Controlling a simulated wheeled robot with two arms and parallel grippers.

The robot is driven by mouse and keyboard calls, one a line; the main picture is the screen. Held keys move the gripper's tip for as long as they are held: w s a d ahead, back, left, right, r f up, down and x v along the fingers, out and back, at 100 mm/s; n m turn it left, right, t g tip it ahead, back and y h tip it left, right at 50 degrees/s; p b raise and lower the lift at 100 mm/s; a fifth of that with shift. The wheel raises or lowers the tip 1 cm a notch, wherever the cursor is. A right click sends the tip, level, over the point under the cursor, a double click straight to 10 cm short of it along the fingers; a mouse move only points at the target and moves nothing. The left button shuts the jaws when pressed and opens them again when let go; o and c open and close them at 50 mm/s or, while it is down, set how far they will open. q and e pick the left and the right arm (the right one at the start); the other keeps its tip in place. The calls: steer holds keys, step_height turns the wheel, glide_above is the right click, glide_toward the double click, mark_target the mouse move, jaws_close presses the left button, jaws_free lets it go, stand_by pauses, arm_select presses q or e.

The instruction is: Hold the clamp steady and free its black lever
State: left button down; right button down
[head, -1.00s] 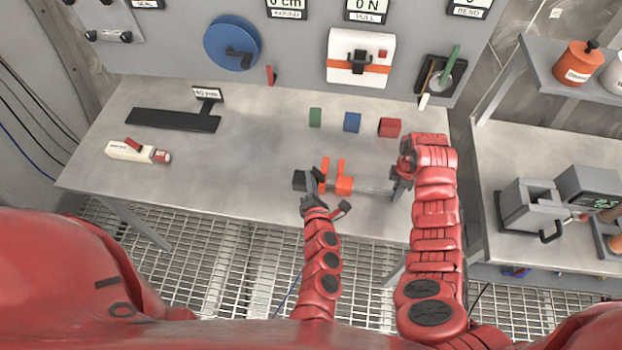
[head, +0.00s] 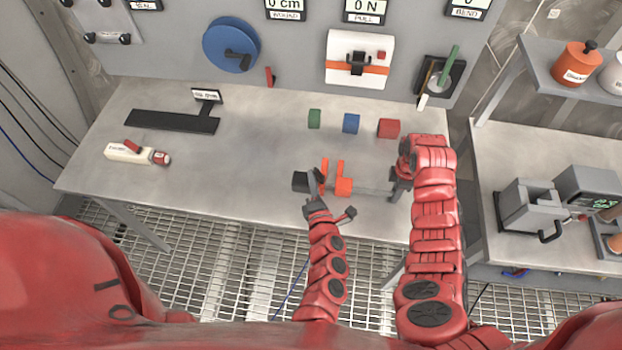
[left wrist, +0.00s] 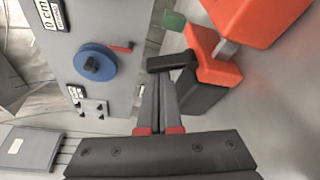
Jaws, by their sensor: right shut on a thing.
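The clamp lies on the bench in front of me, with orange jaws (head: 343,187), a steel bar (head: 372,191) and a dark handle (head: 301,182) at its left. My right gripper (head: 398,187) is shut on the clamp at the right end of the bar. My left gripper (head: 311,201) is at the near side of the handle end. In the left wrist view its fingers (left wrist: 165,82) are together, with nothing seen between them. Their tips are close to the black lever (left wrist: 172,61), beside the orange body (left wrist: 212,65); whether they touch it I cannot tell.
Green (head: 315,118), blue (head: 351,122) and red (head: 388,128) blocks stand behind the clamp. A white-and-red tool (head: 130,152) and a black stand (head: 172,120) are at the left. The bench front edge is close to my left gripper. The bench middle left is clear.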

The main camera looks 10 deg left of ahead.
arm_select(q)
steer(key=m, duration=0.1)
steer(key=d+m+t, duration=0.1)
steer(key=m, duration=0.1)
steer(key=shift+w+d+r+y, duration=0.1)
steer(key=shift+d+r+y, duration=0.05)
steer(key=shift+r+y, duration=0.2)
steer(key=m, duration=0.1)
steer(key=d+m+t, duration=0.1)
steer(key=m, duration=0.1)
steer(key=shift+r+m, duration=0.15)
steer(key=shift+m, duration=0.15)
steer(key=shift+a+f+v, duration=0.1)
steer(key=shift+f+v, duration=0.1)
steer(key=shift+v, duration=1.45)
steer(key=shift+a+f+v, duration=0.1)
steer(key=shift+f+v, duration=0.1)
steer(key=shift+v, duration=1.45)
steer(key=shift+f+v, duration=0.2)
steer(key=shift+v, duration=1.5)
arm_select(e)
steer(key=c, duration=0.6)
jaws_free()
steer(key=shift+o, duration=0.2)
